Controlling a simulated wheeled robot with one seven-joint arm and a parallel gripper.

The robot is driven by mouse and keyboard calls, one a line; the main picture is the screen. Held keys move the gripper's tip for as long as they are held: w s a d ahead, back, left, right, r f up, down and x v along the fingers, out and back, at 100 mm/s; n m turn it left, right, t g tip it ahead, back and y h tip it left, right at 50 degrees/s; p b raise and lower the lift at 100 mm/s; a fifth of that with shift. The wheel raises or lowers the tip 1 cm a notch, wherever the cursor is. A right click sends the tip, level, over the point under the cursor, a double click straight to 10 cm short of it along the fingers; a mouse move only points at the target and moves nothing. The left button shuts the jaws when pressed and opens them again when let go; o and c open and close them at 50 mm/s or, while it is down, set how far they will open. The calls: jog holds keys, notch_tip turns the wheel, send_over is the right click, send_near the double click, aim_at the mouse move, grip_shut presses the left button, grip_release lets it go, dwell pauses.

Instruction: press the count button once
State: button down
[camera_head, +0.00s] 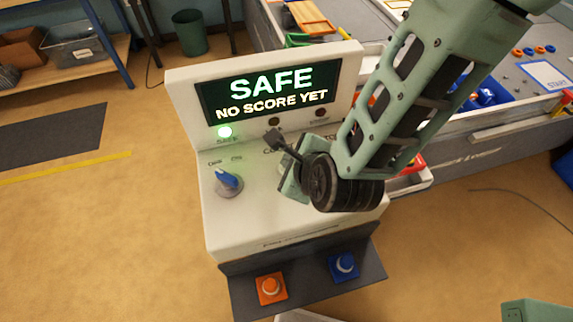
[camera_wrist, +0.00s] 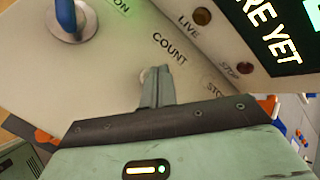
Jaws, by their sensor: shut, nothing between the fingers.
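The console (camera_head: 285,222) is a pale box with a screen (camera_head: 268,90) reading "SAFE NO SCORE YET". In the wrist view the COUNT label is printed on its top panel. Just below the label, a pale round piece, likely the count button (camera_wrist: 145,77), shows at the edge of my fingertips and is mostly hidden. My gripper (camera_wrist: 159,72) is shut and empty, its tips over that piece. I cannot tell whether they touch it.
A blue knob (camera_head: 228,183) stands at the left of the panel by an ON label. The SAFE lamp (camera_head: 224,132) glows green; the LIVE lamp (camera_wrist: 202,16) is dark. An orange button (camera_head: 270,288) and blue button (camera_head: 344,265) sit on the front ledge. A cluttered table is behind.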

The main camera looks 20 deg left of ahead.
jog(key=shift+f+b, duration=0.55)
jog(key=shift+b, duration=0.05)
dwell(0.5)
dwell(0.3)
jog(key=shift+r+p, duration=0.55)
jog(key=shift+r, duration=0.45)
jog(key=shift+r+p, duration=1.6)
jog(key=shift+r, duration=0.9)
